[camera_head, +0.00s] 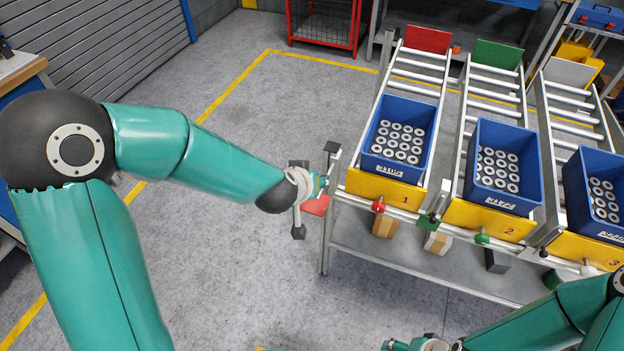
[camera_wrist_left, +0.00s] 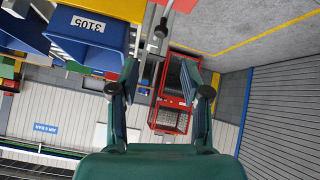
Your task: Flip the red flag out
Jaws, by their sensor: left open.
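The red flag (camera_head: 317,205) is a small flat plate at the left end of the rack's front, beside the post with a dark top. A red piece, likely the same flag, shows at the top edge of the left wrist view (camera_wrist_left: 180,4). My left gripper (camera_head: 303,196) is beside it, its two dark fingers apart; the arm partly hides the flag. In the left wrist view, my left gripper (camera_wrist_left: 161,78) is open with nothing between its fingers. My right gripper (camera_head: 402,345) is only partly in view at the bottom edge, its fingers cut off.
The rack has roller lanes with blue crates (camera_head: 405,130) of grey rings and yellow numbered front plates (camera_head: 386,190). Red (camera_head: 379,207) and green (camera_head: 482,239) knobs line its front rail. A red plate (camera_head: 428,39) tops lane one. Floor (camera_head: 240,240) left of the rack is clear.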

